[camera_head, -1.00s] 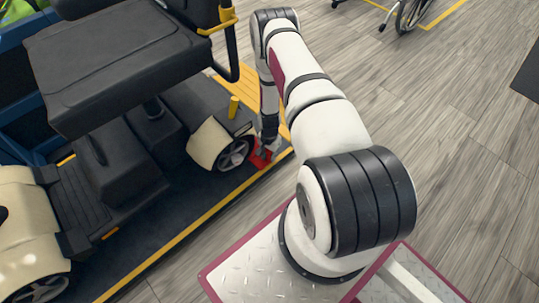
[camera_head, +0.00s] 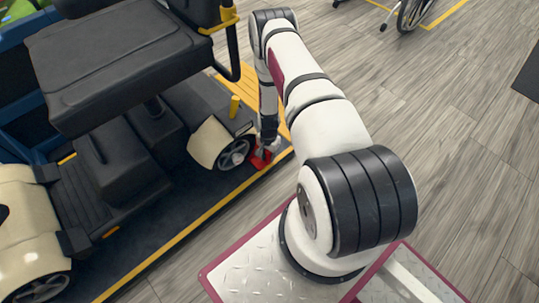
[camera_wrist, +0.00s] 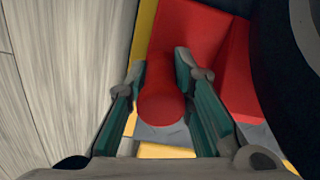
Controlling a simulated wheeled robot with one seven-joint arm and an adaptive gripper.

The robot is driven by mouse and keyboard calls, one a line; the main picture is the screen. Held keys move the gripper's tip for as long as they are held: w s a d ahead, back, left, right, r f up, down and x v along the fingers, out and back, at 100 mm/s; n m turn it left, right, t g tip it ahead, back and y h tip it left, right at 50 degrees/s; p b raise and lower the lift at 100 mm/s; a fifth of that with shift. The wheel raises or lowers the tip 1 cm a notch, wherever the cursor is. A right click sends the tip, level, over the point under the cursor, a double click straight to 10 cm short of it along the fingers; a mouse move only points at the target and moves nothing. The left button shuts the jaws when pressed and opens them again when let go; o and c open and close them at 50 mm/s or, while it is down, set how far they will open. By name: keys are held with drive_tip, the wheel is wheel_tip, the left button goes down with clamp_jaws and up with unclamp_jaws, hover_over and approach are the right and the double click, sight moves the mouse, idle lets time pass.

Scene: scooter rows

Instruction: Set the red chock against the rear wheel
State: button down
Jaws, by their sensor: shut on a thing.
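The red chock (camera_head: 260,159) sits on the dark mat close by the rear wheel (camera_head: 235,153) of the cream scooter. In the wrist view the red chock (camera_wrist: 235,62) has a wedge-like body and a round red knob or handle (camera_wrist: 163,100). The dark tyre (camera_wrist: 290,75) is at the right, right beside the chock; I cannot tell whether they touch. My gripper (camera_wrist: 163,98) is shut on the chock's handle, one finger on each side. In the head view my gripper (camera_head: 266,148) points down and partly hides the chock.
The scooter's black seat (camera_head: 105,60) overhangs at the left. A yellow line (camera_head: 190,232) edges the mat, and a yellow ramp panel (camera_head: 250,95) lies behind the wheel. A wheelchair wheel (camera_head: 412,12) shows at the top right.

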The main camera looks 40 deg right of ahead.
sight(267, 153)
drive_tip(key=shift+a, duration=0.65)
idle(0.8)
drive_tip(key=c, duration=1.3)
unclamp_jaws()
drive_tip(key=shift+r, duration=3.75)
